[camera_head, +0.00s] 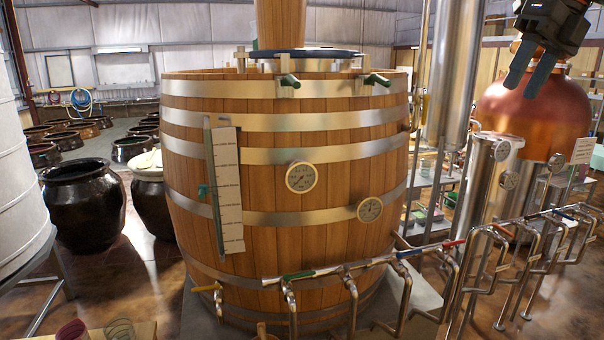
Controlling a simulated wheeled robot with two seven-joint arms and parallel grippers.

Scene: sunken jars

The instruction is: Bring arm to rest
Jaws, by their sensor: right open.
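My right gripper (530,68) shows at the upper right of the head view. Its dark fingers point down and to the left, with a gap between them. It is open and holds nothing that I can see. It hangs in front of the copper still (540,108) in the picture and I see no contact. My left gripper and left arm are out of view.
A large wooden vat (285,240) with metal bands and dials fills the middle. Pipes with valves (345,265) run along its front to the right. Dark jars (85,210) stand at left. A steel column (450,75) rises left of my right gripper.

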